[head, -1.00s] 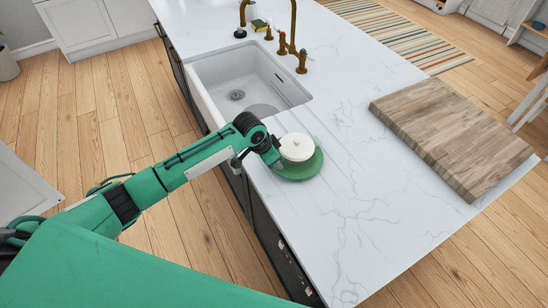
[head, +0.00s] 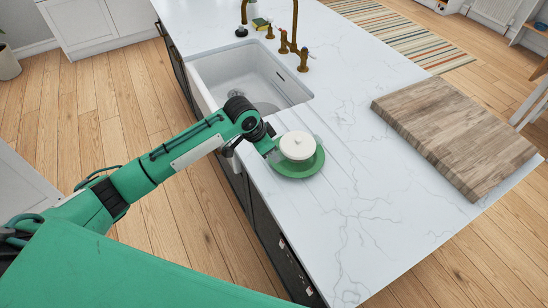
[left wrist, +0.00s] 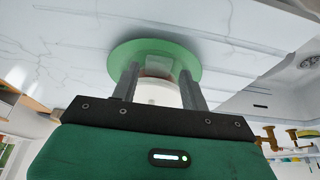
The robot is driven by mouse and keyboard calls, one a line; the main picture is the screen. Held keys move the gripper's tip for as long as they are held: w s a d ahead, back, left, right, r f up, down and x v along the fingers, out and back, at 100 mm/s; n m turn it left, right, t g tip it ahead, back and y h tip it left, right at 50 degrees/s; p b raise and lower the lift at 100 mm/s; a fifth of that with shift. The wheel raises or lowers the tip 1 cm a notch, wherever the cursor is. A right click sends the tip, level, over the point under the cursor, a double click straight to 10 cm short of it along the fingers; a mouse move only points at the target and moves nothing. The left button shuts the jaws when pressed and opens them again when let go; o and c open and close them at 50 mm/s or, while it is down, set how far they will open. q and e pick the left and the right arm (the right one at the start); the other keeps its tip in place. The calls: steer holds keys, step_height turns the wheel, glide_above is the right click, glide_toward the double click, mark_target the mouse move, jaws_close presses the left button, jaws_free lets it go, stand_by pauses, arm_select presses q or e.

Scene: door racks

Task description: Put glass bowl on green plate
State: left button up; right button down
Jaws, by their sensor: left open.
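The bowl (head: 298,145) shows in the head view as a round body with a white, knobbed lid-like top. It sits upright on the green plate (head: 301,174) on the counter, near its front edge beside the sink. My left gripper (head: 277,154) is at the bowl's left side, low over the plate. In the left wrist view my left gripper (left wrist: 158,86) is open, its two fingers on either side of the bowl (left wrist: 158,94), with the green plate (left wrist: 122,56) behind. I cannot tell if the fingers touch the bowl. My right gripper is not in view.
The white sink (head: 240,78) lies just behind my left arm, with brass taps (head: 293,45) at its back. A thick wooden board (head: 455,135) lies on the right of the counter. The marble between plate and board is clear.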

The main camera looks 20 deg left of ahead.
arm_select(q)
steer(key=b+v, duration=0.1)
steer(key=v, duration=0.5)
steer(key=shift+r, duration=0.4)
steer(key=shift+s, duration=0.2)
